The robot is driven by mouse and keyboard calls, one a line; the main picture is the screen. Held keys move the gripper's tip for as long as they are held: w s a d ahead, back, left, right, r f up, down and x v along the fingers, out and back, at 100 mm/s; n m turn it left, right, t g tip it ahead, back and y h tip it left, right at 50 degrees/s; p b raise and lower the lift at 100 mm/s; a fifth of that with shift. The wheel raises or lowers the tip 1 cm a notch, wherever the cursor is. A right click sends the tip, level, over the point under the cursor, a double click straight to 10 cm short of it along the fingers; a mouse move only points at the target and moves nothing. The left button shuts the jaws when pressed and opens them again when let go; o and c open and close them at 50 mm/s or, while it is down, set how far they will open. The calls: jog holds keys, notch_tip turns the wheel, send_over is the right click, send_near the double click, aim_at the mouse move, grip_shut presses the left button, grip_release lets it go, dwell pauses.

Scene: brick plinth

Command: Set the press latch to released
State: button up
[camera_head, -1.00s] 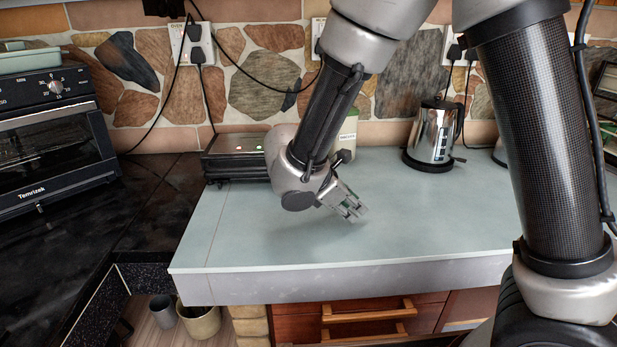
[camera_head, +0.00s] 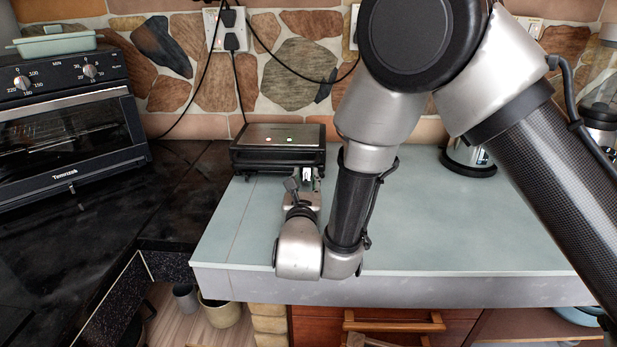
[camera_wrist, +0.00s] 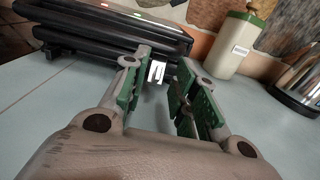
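The press (camera_head: 278,146) is a black, flat, closed appliance with a red and a green light on its lid, at the back left of the pale counter. Its ribbed dark front also shows in the wrist view (camera_wrist: 110,40). The latch (camera_wrist: 156,72) is a small white-silver clip on the press's front, seen between my fingers in the wrist view. My gripper (camera_head: 304,180) is low in front of the press, pointing at it. In the wrist view my gripper (camera_wrist: 160,85) is open, its green-padded fingers on either side of the latch's line. I cannot tell whether they touch it.
A cream canister with a green lid (camera_wrist: 240,40) and a metal kettle (camera_wrist: 300,75) stand to the right. A toaster oven (camera_head: 70,125) stands on the dark counter at left. The pale counter (camera_head: 450,230) is mostly clear. Cables hang behind the press.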

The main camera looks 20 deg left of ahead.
aim_at(307, 166)
jog(key=shift+x, duration=1.1)
grip_shut()
jog(key=shift+r+g+h, duration=0.3)
jog(key=shift+r+g, duration=0.5)
jog(key=shift+g, duration=0.4)
jog(key=shift+w+a+r+g+h, duration=0.1)
jog(key=shift+r+g+h, duration=0.15)
jog(key=shift+g, duration=0.55)
jog(key=shift+w+r+g+h, duration=0.15)
jog(key=shift+r+g, duration=0.2)
jog(key=shift+g, duration=0.45)
grip_release()
